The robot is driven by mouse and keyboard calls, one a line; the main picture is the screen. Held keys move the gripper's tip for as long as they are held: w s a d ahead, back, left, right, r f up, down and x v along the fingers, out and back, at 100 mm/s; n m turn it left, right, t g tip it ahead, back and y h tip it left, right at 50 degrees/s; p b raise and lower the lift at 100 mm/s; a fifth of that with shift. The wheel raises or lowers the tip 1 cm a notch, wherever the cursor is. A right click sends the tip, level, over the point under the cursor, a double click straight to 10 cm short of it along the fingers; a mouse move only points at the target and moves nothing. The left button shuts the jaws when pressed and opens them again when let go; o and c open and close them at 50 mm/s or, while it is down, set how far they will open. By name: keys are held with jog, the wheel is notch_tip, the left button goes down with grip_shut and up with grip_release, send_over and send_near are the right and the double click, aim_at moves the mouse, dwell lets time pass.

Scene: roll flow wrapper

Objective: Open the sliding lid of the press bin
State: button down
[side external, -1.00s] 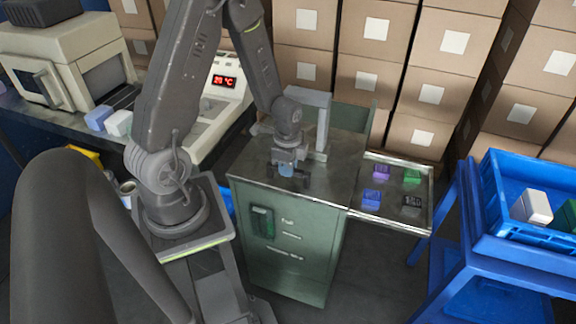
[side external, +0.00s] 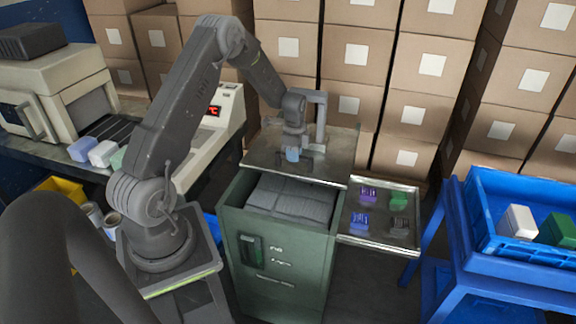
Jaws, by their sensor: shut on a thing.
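The press bin (side external: 282,262) is a green cabinet in the middle of the side external view. Its grey metal sliding lid (side external: 262,157) sits toward the back, so the front of the bin's top is open. Grey stacked contents (side external: 290,198) show in the opening. My gripper (side external: 293,157) is low over the lid and shut on a small light-blue knob (side external: 292,154) there. The fingertips are small and partly hidden. A grey upright bracket (side external: 320,120) stands on the lid just right of my gripper.
A side tray (side external: 352,232) with several coloured blocks is at the bin's right. A blue crate (side external: 481,238) stands farther right. Stacked cartons (side external: 343,78) are close behind the bin. A beige machine (side external: 215,140) is at the left.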

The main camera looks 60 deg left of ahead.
jog(key=shift+w+a, duration=1)
jog(key=c, duration=1)
grip_release()
jog(key=shift+c, duration=0.2)
notch_tip(320, 180, up, 14)
